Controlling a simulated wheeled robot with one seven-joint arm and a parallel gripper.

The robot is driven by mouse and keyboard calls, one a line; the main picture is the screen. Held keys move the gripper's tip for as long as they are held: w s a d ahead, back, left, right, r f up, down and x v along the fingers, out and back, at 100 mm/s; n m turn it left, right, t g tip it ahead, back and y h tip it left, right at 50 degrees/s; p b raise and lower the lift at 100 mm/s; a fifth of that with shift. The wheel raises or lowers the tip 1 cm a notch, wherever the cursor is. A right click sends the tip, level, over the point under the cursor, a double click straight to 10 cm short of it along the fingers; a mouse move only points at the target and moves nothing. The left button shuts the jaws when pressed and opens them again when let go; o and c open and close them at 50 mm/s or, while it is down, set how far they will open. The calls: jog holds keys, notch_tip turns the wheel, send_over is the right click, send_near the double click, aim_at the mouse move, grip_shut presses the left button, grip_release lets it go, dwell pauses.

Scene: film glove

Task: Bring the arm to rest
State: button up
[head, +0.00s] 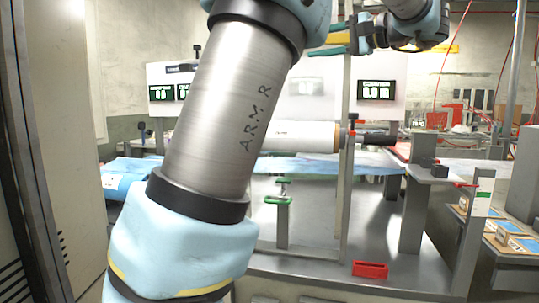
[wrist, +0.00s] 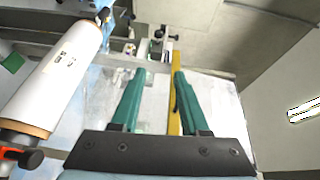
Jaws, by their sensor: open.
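My arm crosses the left and middle of the head view, its bare metal link marked "ARM R", and bends back in at the top right. My gripper (head: 327,40) is at the top of the head view, raised above the machine, with its green fingers pointing left. In the wrist view my gripper (wrist: 159,74) shows two long green fingers set well apart. It is open and nothing is between the fingertips. A yellow strip shows behind the right finger.
A white film roll (head: 290,136) with a brown core lies across the machine behind my arm; it also shows in the wrist view (wrist: 55,80). A red block (head: 370,270) sits on the grey base. Trays (head: 503,238) stand at right. A tall cabinet stands close at left.

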jog(key=w+a+f+m+g+h+p, duration=0.1)
jog(key=a+f+g+h+p, duration=0.15)
jog(key=a+f, duration=0.65)
jog(key=a+f+m+g+h+p, duration=0.1)
jog(key=a+f+g+h, duration=0.25)
jog(key=f, duration=1.15)
jog(key=s+a+f+n+g+h+p, duration=0.1)
jog(key=s+f+n+h, duration=0.3)
jog(key=s+f, duration=0.4)
jog(key=s+a+f+n+g+h+p, duration=0.2)
jog(key=s+a+f+n+h, duration=0.1)
jog(key=s+f, duration=0.5)
jog(key=shift+s+a+f+n+h, duration=0.15)
jog(key=shift+a+f+n+h, duration=0.25)
jog(key=shift+a, duration=0.45)
jog(key=shift+r, duration=0.1)
